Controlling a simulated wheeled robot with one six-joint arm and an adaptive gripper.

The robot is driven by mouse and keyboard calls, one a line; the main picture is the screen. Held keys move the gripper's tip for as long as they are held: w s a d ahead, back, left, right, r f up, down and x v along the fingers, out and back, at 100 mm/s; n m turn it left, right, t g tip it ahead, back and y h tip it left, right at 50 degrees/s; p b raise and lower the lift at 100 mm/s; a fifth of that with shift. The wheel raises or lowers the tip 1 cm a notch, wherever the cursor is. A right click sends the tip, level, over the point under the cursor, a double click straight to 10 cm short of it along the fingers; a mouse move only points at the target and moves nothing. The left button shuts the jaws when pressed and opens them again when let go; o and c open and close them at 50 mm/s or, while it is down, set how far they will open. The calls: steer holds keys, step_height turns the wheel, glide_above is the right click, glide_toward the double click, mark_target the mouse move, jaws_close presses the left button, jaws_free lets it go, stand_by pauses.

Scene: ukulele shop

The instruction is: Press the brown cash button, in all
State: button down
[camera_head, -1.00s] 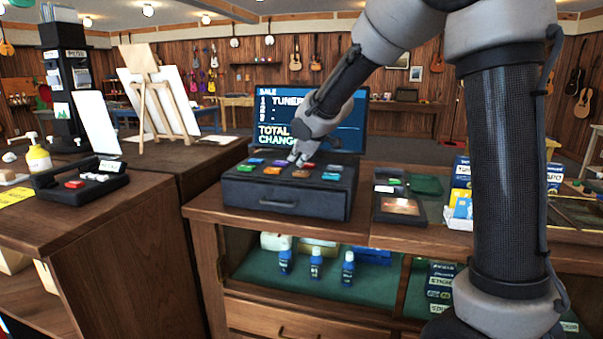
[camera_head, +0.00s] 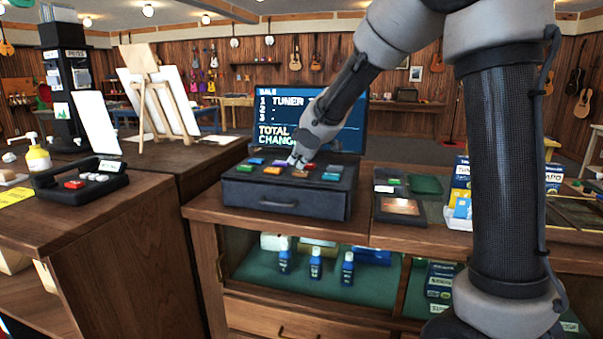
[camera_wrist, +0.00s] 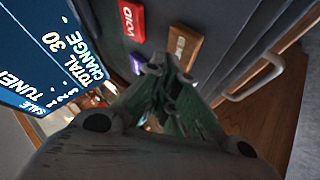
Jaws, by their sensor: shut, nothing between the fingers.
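The brown cash button (camera_head: 300,173) is in the front row of the dark cash register (camera_head: 283,209). It also shows in the wrist view as a brown key (camera_wrist: 183,46), just beyond my fingertips. My gripper (camera_head: 296,161) is shut and empty, pointing down at the keys just behind and above the brown button in the head view. In the wrist view my gripper (camera_wrist: 168,76) partly covers the key area. I cannot tell whether the fingertips touch the button. The screen (camera_head: 285,110) behind the register shows a sale with TUNER, TOTAL and CHANGE lines.
A red VOID key (camera_wrist: 131,21) and a purple key (camera_wrist: 174,38) sit close to the brown one. A dark tray (camera_head: 401,208) and a box display (camera_head: 461,190) stand right of the register.

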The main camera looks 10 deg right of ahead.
mark_target(298, 172)
stand_by(0.5)
steer(key=shift+r, duration=0.4)
steer(key=shift+r, duration=2.5)
